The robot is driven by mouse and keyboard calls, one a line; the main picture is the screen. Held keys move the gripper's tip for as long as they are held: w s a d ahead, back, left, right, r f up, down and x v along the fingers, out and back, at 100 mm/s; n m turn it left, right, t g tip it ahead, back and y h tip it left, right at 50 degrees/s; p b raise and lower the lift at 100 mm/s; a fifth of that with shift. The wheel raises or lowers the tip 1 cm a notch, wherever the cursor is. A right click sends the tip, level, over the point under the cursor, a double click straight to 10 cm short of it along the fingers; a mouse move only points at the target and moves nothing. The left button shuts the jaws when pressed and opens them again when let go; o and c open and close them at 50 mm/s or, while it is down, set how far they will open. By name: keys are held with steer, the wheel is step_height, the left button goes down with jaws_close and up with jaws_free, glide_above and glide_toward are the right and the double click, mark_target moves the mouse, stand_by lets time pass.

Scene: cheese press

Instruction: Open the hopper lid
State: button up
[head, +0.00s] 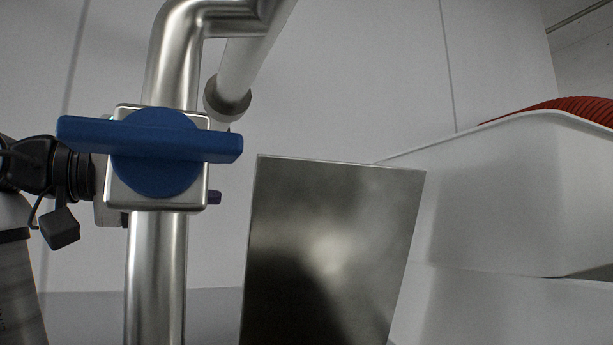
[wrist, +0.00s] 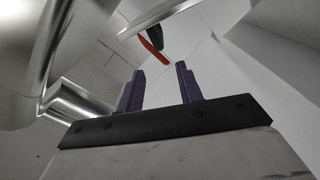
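A flat, upright steel plate (head: 330,250) stands in the lower middle of the head view. I cannot tell whether it is the hopper lid; no hopper is clearly recognisable in either view. My gripper (wrist: 160,68) shows in the wrist view with its two purple fingers apart and nothing between them. Its distance to the steel plate cannot be judged. My gripper is not clearly visible in the head view.
A steel pipe (head: 157,270) with a blue valve handle (head: 158,148) stands left of the plate. A white tub (head: 500,190) holding something red and ribbed (head: 560,107) is at right. Curved shiny metal (wrist: 75,105) lies left of my gripper. A red-and-dark object (wrist: 152,48) shows beyond the fingers.

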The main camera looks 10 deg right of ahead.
mark_target(310, 183)
steer(key=b+x, duration=0.2)
steer(key=x, duration=1.1)
steer(key=shift+d+f+b, duration=0.1)
steer(key=shift+d+b, duration=0.25)
steer(key=shift+d, duration=0.1)
steer(key=shift+s, duration=0.1)
jaws_close()
